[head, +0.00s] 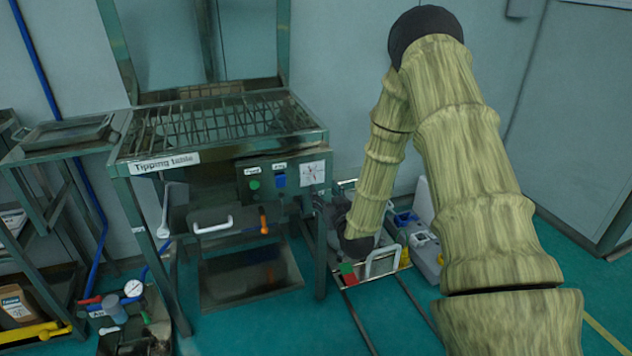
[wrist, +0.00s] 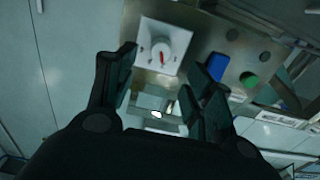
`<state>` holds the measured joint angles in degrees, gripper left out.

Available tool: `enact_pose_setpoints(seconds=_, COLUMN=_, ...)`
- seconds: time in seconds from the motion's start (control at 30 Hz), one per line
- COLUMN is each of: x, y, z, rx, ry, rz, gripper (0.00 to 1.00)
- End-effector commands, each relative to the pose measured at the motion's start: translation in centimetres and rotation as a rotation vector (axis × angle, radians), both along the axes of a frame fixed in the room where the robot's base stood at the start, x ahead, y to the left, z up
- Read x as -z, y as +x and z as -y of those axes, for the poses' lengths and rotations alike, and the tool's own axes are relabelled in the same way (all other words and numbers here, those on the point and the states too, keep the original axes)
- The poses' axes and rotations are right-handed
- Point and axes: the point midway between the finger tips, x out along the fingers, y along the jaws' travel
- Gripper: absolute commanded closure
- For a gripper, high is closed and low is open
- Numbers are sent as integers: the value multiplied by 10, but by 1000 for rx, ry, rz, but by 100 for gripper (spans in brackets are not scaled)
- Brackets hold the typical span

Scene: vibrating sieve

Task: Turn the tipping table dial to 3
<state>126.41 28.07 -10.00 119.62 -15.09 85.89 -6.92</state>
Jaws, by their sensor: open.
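The tipping table (head: 216,112) stands at the left centre, with a labelled front edge. Its dial (head: 312,173) is on a square white plate at the right end of the front control panel. In the wrist view the dial (wrist: 162,56) is a round white knob with a red mark; the numbers are too small to read. My gripper (wrist: 163,78) is open and empty, its fingers apart, with the dial seen beyond and between the tips, not touched. In the head view my gripper (head: 338,215) is dark, below and right of the dial, partly hidden by my arm.
A green button (wrist: 249,79) and a blue switch (wrist: 217,67) sit beside the dial on the panel. Below the panel is a drawer with a white handle (head: 213,226). A tray with red and green parts (head: 347,272) stands on the floor under my gripper. A shelf rack (head: 60,150) is at left.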

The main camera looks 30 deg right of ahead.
Motion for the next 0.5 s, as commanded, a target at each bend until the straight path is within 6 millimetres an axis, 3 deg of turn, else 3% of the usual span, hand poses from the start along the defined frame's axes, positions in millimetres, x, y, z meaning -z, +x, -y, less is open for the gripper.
enact_pose_setpoints(seconds=0.3, x=0, y=51, z=12, rx=-1, ry=-1, rz=0, gripper=47)
enact_pose_setpoints(seconds=0.5, x=0, y=72, z=17, rx=0, ry=-1, rz=0, gripper=47)
